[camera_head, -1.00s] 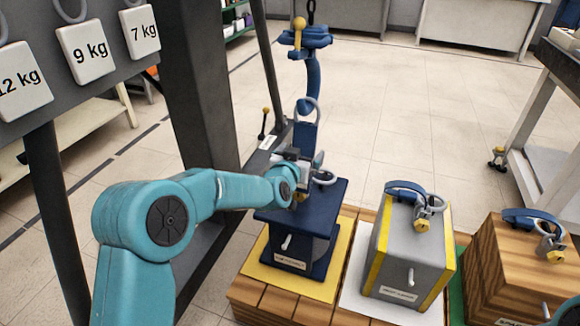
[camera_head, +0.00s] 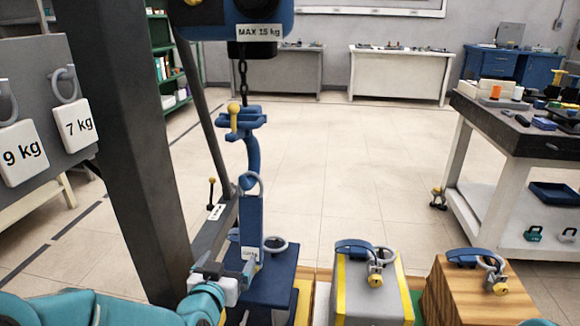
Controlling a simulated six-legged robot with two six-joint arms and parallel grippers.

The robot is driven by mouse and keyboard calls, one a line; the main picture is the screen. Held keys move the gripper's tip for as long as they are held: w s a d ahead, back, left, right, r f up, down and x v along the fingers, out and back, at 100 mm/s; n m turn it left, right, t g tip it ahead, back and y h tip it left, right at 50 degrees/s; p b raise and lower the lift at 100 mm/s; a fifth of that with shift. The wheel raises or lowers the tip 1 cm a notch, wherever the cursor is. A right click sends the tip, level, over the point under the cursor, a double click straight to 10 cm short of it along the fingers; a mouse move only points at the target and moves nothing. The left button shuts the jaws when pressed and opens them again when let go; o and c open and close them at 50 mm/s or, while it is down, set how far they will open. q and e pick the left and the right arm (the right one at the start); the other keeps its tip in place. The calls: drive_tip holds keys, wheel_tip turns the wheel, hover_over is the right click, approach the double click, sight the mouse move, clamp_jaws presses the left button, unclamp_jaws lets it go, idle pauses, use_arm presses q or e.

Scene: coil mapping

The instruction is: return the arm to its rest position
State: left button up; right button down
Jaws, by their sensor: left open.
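My left arm (camera_head: 120,308) comes in teal from the lower left. Its gripper (camera_head: 243,271) is open, beside the lower end of an upright blue plate (camera_head: 251,222); whether it touches the plate is unclear. The plate has a grey ring on top, at the tip of the blue crane hook (camera_head: 252,155). A dark blue box (camera_head: 272,270) with a grey ring stands below and behind the gripper.
A grey box with yellow edges (camera_head: 368,290) and a wooden box (camera_head: 468,295) stand to the right. A dark post (camera_head: 120,130) and a board with 9 kg (camera_head: 22,150) and 7 kg (camera_head: 77,125) tags are on the left. Open tiled floor lies behind.

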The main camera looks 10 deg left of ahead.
use_arm(q)
drive_tip(key=s+d+f+g+h, duration=0.1)
drive_tip(key=s+f+g, duration=0.35)
drive_tip(key=f, duration=0.75)
drive_tip(key=s+d+f+g, duration=0.1)
drive_tip(key=s+f+g, duration=0.35)
drive_tip(key=f, duration=0.75)
drive_tip(key=s+d+f+n+g+h, duration=0.1)
drive_tip(key=s+d+f+g, duration=0.15)
drive_tip(key=s, duration=0.45)
drive_tip(key=s+d+f+g+h, duration=0.1)
drive_tip(key=s+f+g, duration=0.15)
drive_tip(key=s, duration=0.35)
drive_tip(key=s+d+f+n+g+h, duration=0.1)
drive_tip(key=s+d+f, duration=0.1)
drive_tip(key=s+f, duration=0.35)
wheel_tip(320, 180, up, 31)
drive_tip(key=s+p, duration=0.1)
drive_tip(key=p, duration=2.8)
drive_tip(key=shift+s+d+f, duration=0.15)
drive_tip(key=shift+s, duration=0.1)
drive_tip(key=shift+f, duration=0.1)
